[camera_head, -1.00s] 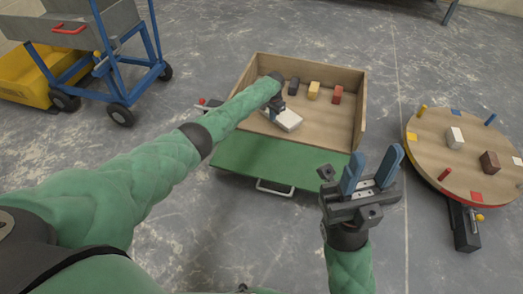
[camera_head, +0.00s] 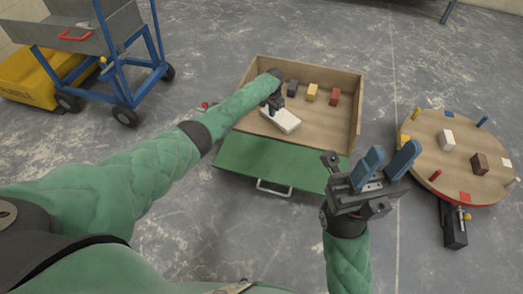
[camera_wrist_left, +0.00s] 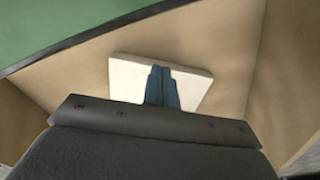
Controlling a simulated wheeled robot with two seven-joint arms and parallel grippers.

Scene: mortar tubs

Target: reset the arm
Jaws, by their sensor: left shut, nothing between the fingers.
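My left gripper (camera_head: 274,104) reaches into an open wooden box with a green front flap (camera_head: 270,163). It is shut with nothing between its fingers. A flat white block (camera_head: 287,122) lies on the box floor just below the fingertips. In the left wrist view the closed blue fingers (camera_wrist_left: 162,86) overlap the white block (camera_wrist_left: 127,76); I cannot tell whether they touch it. My right gripper (camera_head: 387,164) is held in front of the box's right side, its blue fingers spread and empty.
Dark, yellow and red blocks (camera_head: 312,92) stand at the back of the box (camera_head: 358,98). A round wooden table (camera_head: 455,180) with pegs and blocks is at the right. A wheeled cart (camera_head: 128,85) and a yellow tub (camera_head: 30,88) are at the upper left. Grey floor between is clear.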

